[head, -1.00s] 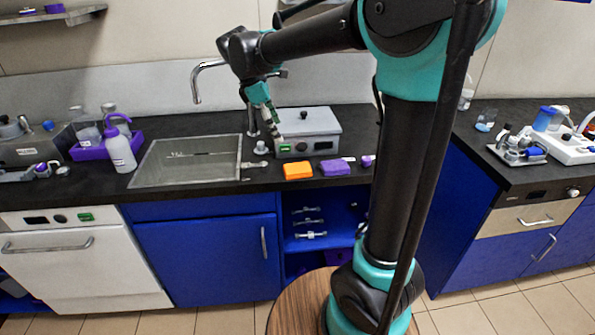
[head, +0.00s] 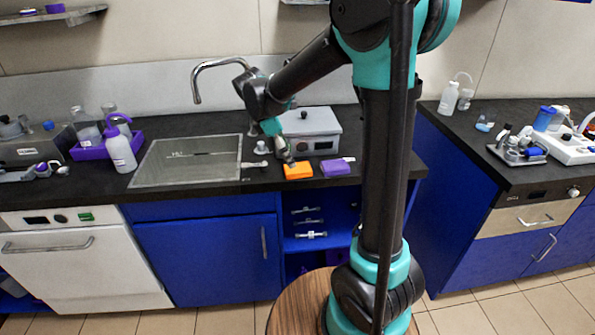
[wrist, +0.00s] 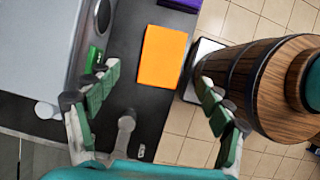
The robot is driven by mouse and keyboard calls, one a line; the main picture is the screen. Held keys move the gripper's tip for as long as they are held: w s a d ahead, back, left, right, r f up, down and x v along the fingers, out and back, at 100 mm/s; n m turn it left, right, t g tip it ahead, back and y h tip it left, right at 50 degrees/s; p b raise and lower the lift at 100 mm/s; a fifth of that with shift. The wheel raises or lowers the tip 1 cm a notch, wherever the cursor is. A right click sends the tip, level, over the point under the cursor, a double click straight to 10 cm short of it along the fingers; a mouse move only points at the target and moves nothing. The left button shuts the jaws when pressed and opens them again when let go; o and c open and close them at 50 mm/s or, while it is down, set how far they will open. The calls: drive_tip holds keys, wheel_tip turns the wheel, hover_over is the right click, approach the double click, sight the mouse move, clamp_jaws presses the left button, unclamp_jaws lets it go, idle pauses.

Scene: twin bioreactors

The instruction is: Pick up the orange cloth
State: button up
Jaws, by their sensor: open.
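The orange cloth (head: 297,171) lies flat and folded on the black counter, near its front edge. In the wrist view the orange cloth (wrist: 163,57) is a plain rectangle, beyond my fingertips and between their lines. My gripper (head: 288,160) is just above and behind the cloth in the head view, apart from it as far as I can tell. In the wrist view my gripper (wrist: 158,95) is open and empty, with its two green-padded fingers spread wide.
A purple cloth (head: 336,167) lies just right of the orange one. A grey box-shaped device (head: 308,130) stands close behind. The sink (head: 188,160) and its curved tap (head: 197,85) are to the left. The counter's front edge is close to the cloth.

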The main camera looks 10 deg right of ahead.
drive_tip(key=x, duration=0.5)
drive_tip(key=shift+s, duration=0.1)
drive_tip(key=c, duration=1)
drive_tip(key=shift+c, duration=0.2)
wheel_tip(320, 180, up, 20)
